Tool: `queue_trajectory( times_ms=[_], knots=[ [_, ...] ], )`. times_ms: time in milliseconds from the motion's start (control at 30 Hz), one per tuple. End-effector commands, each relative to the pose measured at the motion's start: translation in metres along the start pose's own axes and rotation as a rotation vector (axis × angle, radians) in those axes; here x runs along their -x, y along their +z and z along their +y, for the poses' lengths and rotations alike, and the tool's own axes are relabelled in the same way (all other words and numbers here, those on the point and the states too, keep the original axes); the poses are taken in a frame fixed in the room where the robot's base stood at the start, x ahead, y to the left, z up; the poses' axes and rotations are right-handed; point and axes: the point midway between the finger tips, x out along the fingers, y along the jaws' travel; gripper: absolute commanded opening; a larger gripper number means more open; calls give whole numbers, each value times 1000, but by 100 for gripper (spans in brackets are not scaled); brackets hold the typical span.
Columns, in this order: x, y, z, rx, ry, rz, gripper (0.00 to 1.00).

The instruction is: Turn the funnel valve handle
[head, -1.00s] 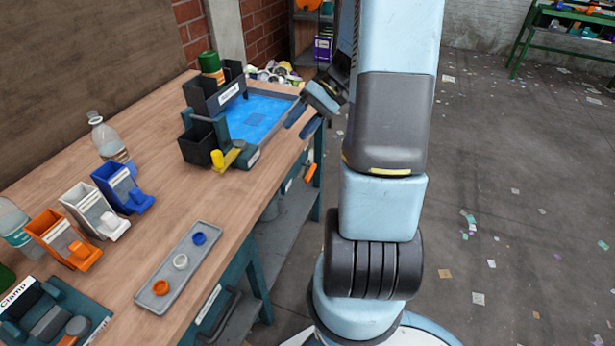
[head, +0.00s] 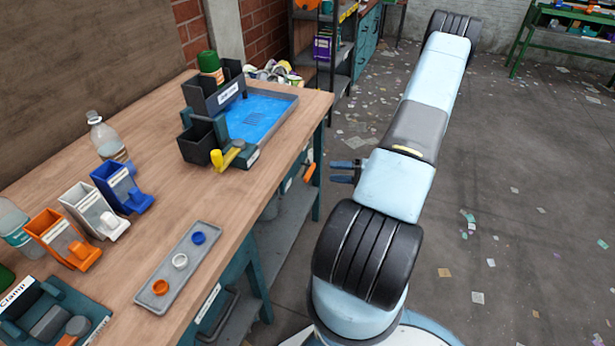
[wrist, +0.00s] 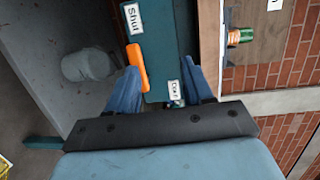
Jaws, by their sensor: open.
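The orange valve handle (head: 310,172) sticks out at the workbench's right side, below the top, in the head view. In the wrist view the handle (wrist: 138,66) lies beside the teal panel (wrist: 165,60), near a "Shut" label (wrist: 132,18); a second label, seemingly "Open" (wrist: 174,93), sits nearer. My gripper (head: 334,171) is open, right of the handle and apart from it in the head view, fingers pointing at the bench. In the wrist view my gripper's (wrist: 157,78) blue fingers stand apart, with the handle near the left finger's inner side. Contact cannot be told.
The wooden workbench (head: 145,215) fills the left, with a blue-bottomed tray (head: 257,118), a yellow-handled dark unit (head: 205,140) and a grey tray of rings (head: 182,268). A grey bucket (wrist: 88,65) stands below the bench.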

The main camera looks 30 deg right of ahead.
Motion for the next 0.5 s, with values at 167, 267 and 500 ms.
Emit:
queue_trajectory(
  times_ms=[167,267,500],
  knots=[
    [16,0,40,-3,-52,126,51],
    [21,0,53,0,-65,168,51],
    [16,-2,60,4,-73,196,51]
  ],
)
